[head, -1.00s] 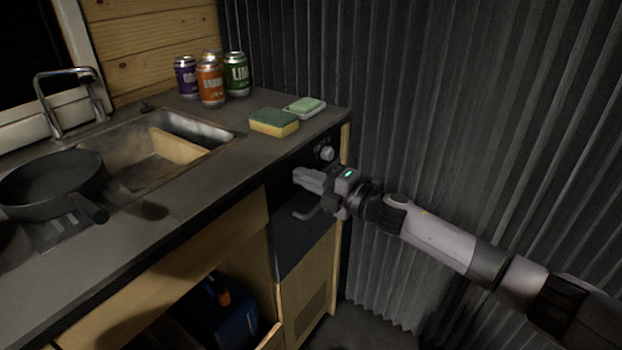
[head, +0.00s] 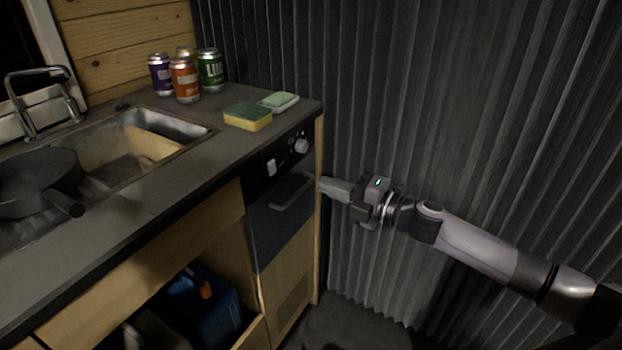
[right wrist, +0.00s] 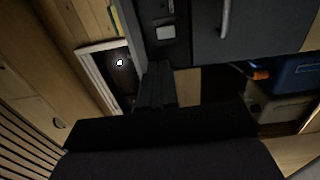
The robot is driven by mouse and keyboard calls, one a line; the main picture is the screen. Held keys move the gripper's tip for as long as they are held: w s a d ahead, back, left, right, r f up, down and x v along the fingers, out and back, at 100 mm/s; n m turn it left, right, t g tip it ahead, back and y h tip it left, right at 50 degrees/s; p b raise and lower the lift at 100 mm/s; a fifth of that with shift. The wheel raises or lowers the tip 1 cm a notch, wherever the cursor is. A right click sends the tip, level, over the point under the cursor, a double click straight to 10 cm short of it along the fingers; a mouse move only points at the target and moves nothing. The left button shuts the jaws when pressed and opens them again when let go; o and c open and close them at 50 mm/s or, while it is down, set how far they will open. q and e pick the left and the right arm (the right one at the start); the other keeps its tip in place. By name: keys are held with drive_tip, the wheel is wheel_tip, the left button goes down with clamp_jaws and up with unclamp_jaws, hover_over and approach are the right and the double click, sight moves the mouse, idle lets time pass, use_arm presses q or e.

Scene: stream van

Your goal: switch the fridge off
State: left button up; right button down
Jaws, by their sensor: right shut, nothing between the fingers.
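The fridge (head: 278,235) is built in under the right end of the counter, with a dark door and a bar handle (head: 292,193). Its black control panel (head: 285,156) carries a pale rocker switch (head: 271,168) and a round knob (head: 302,146). The switch also shows in the right wrist view (right wrist: 165,32), beyond my fingers; I cannot tell which way it is tipped. My right gripper (head: 322,185) is shut and empty, in front of the fridge and apart from the switch, which lies left of it in the head view. My left gripper is not in view.
On the counter (head: 165,190) are several cans (head: 186,80), a sponge (head: 247,117), a soap dish (head: 279,102), a sink (head: 150,135) and a pan (head: 35,180). A blue container (head: 205,305) sits in the open cupboard. A corrugated wall (head: 450,120) stands behind my right arm.

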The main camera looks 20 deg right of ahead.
drive_tip(key=shift+v, duration=1.1)
drive_tip(key=s+a+f+m+g+h+p, duration=0.2)
drive_tip(key=s+f+m+h+p, duration=0.2)
drive_tip(key=s+f+m, duration=0.3)
drive_tip(key=s+a+f+m+g+h+p, duration=0.2)
drive_tip(key=s+f+m+h+p, duration=0.3)
drive_tip(key=s+m, duration=1.1)
drive_tip(key=s+a+f+p, duration=0.1)
drive_tip(key=s+f+p, duration=0.1)
drive_tip(key=shift+s, duration=0.35)
